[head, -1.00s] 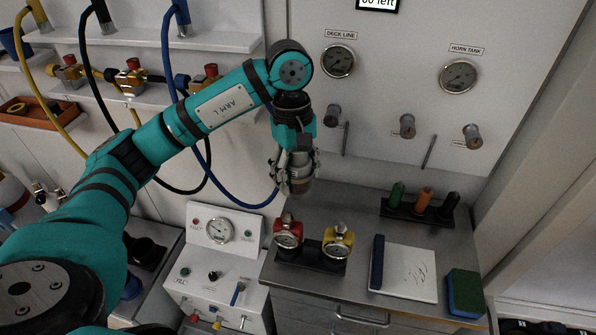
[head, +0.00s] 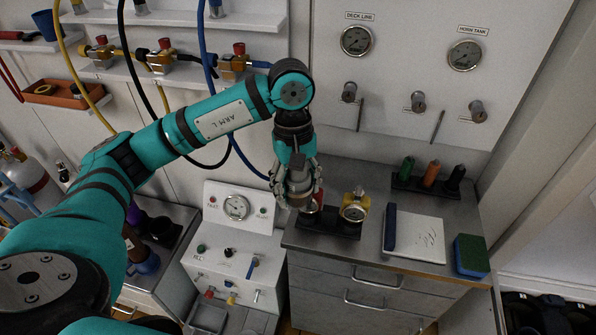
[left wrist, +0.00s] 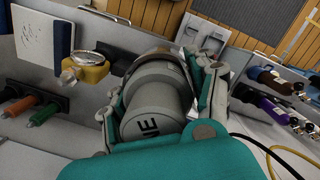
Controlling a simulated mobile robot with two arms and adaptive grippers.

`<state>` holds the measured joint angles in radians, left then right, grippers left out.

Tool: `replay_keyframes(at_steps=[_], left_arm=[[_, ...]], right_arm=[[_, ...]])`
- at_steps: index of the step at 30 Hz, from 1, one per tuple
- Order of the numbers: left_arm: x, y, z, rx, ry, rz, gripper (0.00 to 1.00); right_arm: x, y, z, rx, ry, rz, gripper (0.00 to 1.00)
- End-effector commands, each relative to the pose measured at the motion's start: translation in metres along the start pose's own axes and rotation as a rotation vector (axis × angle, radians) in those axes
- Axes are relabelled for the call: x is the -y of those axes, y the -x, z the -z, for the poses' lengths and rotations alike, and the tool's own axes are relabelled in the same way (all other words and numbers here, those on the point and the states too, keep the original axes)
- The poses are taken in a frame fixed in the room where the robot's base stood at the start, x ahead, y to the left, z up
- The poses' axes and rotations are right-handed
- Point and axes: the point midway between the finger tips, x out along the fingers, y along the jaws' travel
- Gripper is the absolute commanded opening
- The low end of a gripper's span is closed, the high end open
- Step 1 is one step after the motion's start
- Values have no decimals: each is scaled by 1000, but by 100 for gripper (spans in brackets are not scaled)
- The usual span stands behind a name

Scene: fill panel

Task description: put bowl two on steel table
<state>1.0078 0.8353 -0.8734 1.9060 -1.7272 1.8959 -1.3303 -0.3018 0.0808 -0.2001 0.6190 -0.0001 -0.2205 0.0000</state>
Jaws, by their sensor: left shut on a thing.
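My left gripper (head: 296,198) is shut on a grey cylindrical bowl (head: 299,184), held with its axis roughly upright. In the left wrist view the bowl (left wrist: 155,100) sits between the fingers, with the letters "NE" readable on its end; the rest of the marking is hidden. No marking for bowl two is readable. The steel table (head: 345,178) is the grey metal top over drawers. The gripper is at the table's left side, in front of the red gauge unit, which is mostly covered. Contact with the table cannot be told. My right gripper is not in view.
A yellow gauge unit (head: 354,208) stands in a black holder, close right of the gripper. A notepad (head: 415,236), a blue-green sponge (head: 471,255) and a black rack (head: 425,187) of coloured cylinders occupy the right. The table's back left is clear. A white gauge panel (head: 235,235) stands left.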

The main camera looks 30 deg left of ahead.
Motion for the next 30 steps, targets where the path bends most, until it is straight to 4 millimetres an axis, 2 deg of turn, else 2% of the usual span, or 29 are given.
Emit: replay_keyframes(at_steps=[7, 19, 30], left_arm=[[18, -45, -20, 4, -202, 28, 17], [53, -143, -62, 6, -661, 82, 17], [70, -190, -81, 4, -885, 108, 17]], right_arm=[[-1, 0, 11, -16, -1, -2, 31], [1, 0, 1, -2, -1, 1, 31], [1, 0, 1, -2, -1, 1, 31]])
